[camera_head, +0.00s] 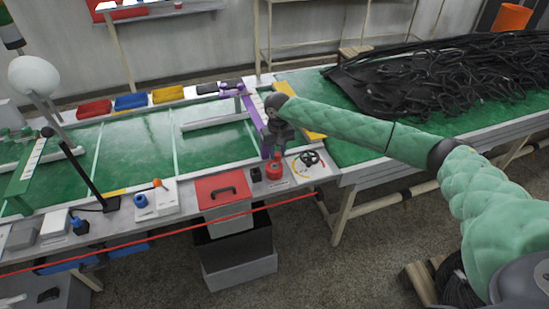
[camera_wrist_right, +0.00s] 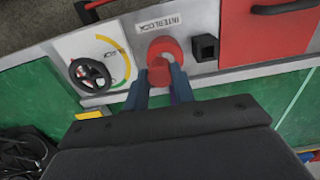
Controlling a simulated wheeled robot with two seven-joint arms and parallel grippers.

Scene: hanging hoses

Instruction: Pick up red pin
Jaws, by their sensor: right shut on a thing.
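The red pin (camera_wrist_right: 159,74) shows in the right wrist view between the fingertips of my right gripper (camera_wrist_right: 160,80), which is shut on it. Behind it is a larger round red part (camera_wrist_right: 164,47) on the light panel under the INTERLOCK label (camera_wrist_right: 160,22). I cannot tell whether the pin is still seated there. In the head view the red part (camera_head: 274,169) shows at the table's front edge, just below my right gripper (camera_head: 276,150). The arm hides some of the area around it. My left gripper is not in view.
A black square socket (camera_wrist_right: 205,48) is close beside the red part. A black handwheel (camera_wrist_right: 90,75) with a coloured dial is on the other side. A red lid with a handle (camera_head: 222,188) and a purple rail (camera_head: 254,120) are nearby. Black hoses (camera_head: 450,75) lie at right.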

